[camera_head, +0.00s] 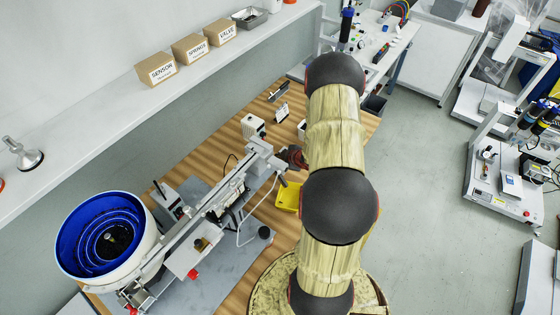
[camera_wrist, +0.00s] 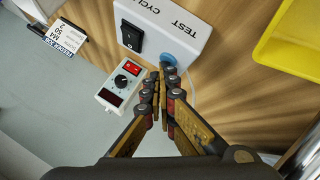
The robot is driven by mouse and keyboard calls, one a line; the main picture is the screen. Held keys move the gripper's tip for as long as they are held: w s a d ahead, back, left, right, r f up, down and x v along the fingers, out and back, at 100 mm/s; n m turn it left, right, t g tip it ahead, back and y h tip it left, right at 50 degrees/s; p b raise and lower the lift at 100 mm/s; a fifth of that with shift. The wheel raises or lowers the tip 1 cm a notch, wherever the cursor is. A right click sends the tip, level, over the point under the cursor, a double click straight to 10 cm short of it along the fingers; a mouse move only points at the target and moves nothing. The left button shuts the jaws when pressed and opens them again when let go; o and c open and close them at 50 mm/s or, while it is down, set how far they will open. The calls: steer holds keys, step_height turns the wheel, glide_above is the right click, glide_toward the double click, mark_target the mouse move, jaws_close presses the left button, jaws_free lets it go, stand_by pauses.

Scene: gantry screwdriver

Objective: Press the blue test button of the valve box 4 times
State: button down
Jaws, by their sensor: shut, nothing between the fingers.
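The white valve box (camera_wrist: 188,18) stands at the top of the wrist view, with upside-down lettering beginning "TEST CYC" and a black rocker switch (camera_wrist: 131,36). The blue test button (camera_wrist: 184,52) is on the box's near edge, partly hidden behind my fingertips. My gripper (camera_wrist: 163,74) is shut and empty, its fingertips together right in front of the button. I cannot tell whether they touch it or whether it is pressed in. In the head view my arm hides most of this area.
A small white controller (camera_wrist: 123,84) with a red switch and knob lies beside the fingertips. A yellow tray (camera_wrist: 290,42) is at the right; it also shows in the head view (camera_head: 288,197). The blue bowl feeder (camera_head: 66,230) and its rail (camera_head: 222,199) occupy the bench's left.

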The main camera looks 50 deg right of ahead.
stand_by(0.3)
steer(key=shift+r+p, duration=0.65)
steer(key=shift+r, duration=0.2)
steer(key=shift+r, duration=0.1)
step_height(320, 180, up, 5)
steer(key=p, duration=0.3)
steer(key=shift+p, duration=0.35)
stand_by(1.4)
